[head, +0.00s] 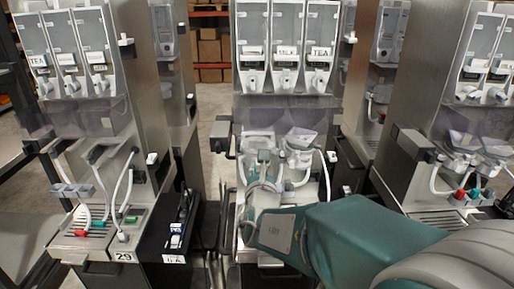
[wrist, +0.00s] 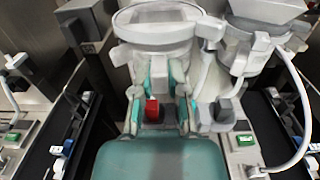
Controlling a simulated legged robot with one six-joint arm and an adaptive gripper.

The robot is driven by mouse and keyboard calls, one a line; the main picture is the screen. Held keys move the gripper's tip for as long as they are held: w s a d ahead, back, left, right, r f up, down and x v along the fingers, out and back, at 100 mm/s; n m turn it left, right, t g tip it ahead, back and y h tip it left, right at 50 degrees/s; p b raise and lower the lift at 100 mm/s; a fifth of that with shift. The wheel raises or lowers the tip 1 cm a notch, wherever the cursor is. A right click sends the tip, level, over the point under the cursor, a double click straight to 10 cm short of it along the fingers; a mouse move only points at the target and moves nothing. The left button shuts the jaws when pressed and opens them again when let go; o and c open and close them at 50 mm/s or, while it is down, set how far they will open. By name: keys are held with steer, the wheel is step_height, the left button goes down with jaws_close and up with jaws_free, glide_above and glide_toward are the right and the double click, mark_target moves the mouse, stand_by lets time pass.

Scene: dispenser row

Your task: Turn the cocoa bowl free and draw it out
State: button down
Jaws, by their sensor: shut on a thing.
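The bowl in my gripper, which I take for the cocoa bowl, is white and round with a wide rim (wrist: 158,25). In the head view it is the left of two bowls (head: 262,138) under the middle dispenser's canisters. No cocoa label is readable. My gripper (wrist: 158,72) is shut on the bowl's lower front, one teal-and-white finger on each side. In the head view my gripper (head: 264,168) hides much of the bowl's lower part. The bowl looks upright; I cannot tell whether it is still locked to the machine.
A second bowl (head: 302,146) with a white hose stands close on the right. A red part (wrist: 152,109) shows below, between the fingers. White canisters (head: 286,50), some marked TEA, hang above. Similar dispensers (head: 95,110) stand on both sides. A black tray (head: 180,225) lies in the left gap.

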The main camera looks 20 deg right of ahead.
steer(key=shift+v, duration=1.65)
